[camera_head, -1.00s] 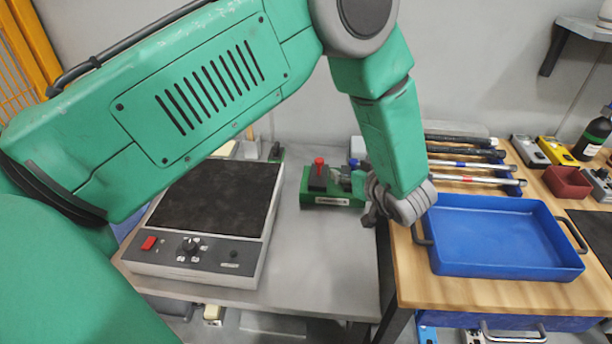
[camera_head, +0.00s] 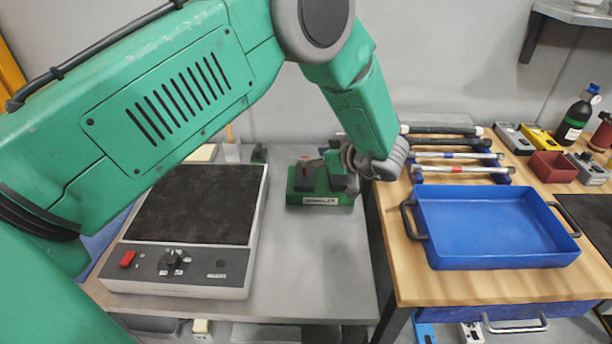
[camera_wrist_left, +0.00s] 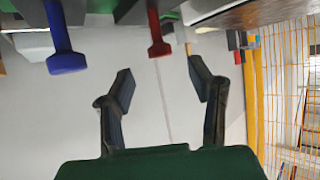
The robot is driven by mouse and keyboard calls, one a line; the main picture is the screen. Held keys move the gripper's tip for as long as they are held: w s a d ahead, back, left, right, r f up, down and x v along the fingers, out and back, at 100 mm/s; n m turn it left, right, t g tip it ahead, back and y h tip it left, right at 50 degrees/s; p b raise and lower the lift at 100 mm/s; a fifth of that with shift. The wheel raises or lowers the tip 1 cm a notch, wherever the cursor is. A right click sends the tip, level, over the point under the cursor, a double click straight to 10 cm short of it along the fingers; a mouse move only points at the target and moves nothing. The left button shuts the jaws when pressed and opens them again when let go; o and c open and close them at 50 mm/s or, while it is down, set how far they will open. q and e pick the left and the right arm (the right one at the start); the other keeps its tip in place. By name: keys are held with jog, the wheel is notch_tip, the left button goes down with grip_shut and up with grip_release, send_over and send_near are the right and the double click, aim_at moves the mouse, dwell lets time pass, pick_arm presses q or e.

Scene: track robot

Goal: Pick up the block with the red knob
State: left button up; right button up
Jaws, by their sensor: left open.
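The block with the red knob (camera_head: 303,180) is dark and sits in a green holder (camera_head: 320,199) on the grey table. Its red knob also shows in the left wrist view (camera_wrist_left: 158,46), near the top, roughly in line with the gap between my fingers. A second block with a blue knob (camera_wrist_left: 66,62) is to its left there; in the head view my gripper partly covers it. My left gripper (camera_head: 330,165) is beside the red-knob block, over the holder's right part. In the left wrist view its two fingers (camera_wrist_left: 162,84) are apart with nothing between them. My right gripper is out of view.
A hot-plate-like device (camera_head: 190,272) stands left of the holder. On the wooden table at the right are a blue tray (camera_head: 500,262), several hammer-like tools (camera_head: 460,168), a dark red bin (camera_head: 553,168) and bottles. Bare grey table lies in front of the holder.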

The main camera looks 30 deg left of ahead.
pick_arm(q)
jog(key=x, duration=0.5)
jog(key=shift+s+d+f, duration=0.1)
jog(key=shift+f, duration=0.15)
jog(key=shift+d+r, duration=0.1)
jog(key=shift+d, duration=0.1)
jog(key=shift+c, duration=0.4)
jog(key=shift+d, duration=0.1)
grip_shut()
